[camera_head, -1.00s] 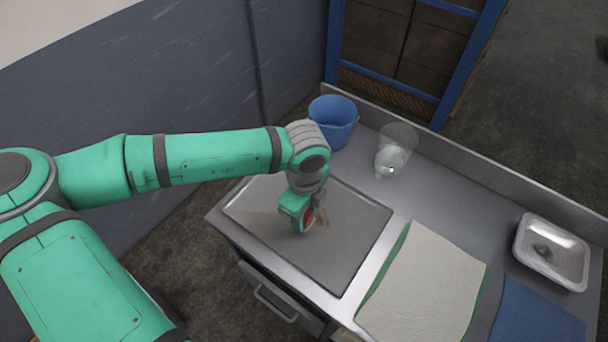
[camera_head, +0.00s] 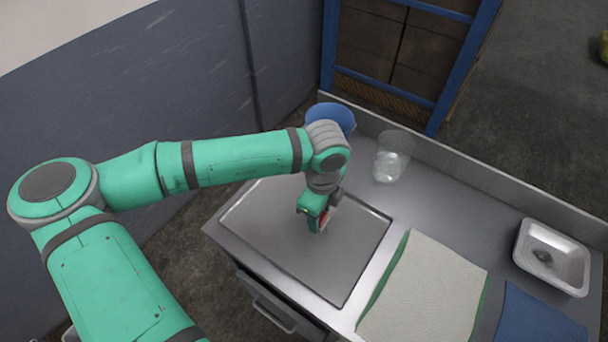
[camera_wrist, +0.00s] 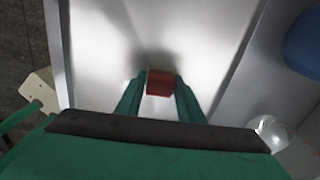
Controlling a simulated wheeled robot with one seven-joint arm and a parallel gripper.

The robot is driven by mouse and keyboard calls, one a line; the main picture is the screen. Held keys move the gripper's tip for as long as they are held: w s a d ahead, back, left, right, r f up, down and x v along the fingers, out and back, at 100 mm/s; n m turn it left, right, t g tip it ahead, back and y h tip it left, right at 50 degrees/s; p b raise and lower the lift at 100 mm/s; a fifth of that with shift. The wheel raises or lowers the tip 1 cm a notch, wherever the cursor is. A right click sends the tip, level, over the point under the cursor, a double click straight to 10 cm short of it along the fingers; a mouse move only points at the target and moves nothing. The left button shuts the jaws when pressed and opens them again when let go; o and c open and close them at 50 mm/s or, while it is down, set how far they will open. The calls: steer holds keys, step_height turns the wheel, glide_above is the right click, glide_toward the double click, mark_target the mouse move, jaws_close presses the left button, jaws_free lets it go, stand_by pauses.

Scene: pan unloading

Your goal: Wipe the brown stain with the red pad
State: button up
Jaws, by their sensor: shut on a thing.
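The red pad (camera_head: 324,223) is in my gripper (camera_head: 317,224), which is low over the recessed metal panel of the counter (camera_head: 270,248). In the wrist view the pad (camera_wrist: 160,84) sits between the two green fingers, and the gripper (camera_wrist: 158,79) is shut on it. The pad appears at or very near the panel surface; I cannot tell contact for certain. No brown stain shows in either view now. The part of the panel under the pad and gripper is hidden.
Behind the panel stand a blue bucket (camera_head: 337,117), partly hidden by my arm, and a clear glass (camera_head: 391,160). To the right lie a pale cloth (camera_head: 425,290), a blue cloth (camera_head: 535,320) and a metal tray (camera_head: 572,280). The panel's front left is clear.

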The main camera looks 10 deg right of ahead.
steer(key=shift+w+d, duration=0.5)
steer(key=shift+d, duration=0.2)
steer(key=shift+w+d+r, duration=0.1)
steer(key=shift+w+r, duration=0.05)
steer(key=shift+w, duration=0.05)
step_height(320, 180, up, 2)
steer(key=shift+s+r, duration=0.1)
steer(key=shift+r, duration=0.55)
steer(key=shift+s+r, duration=0.1)
steer(key=shift+r, duration=2.15)
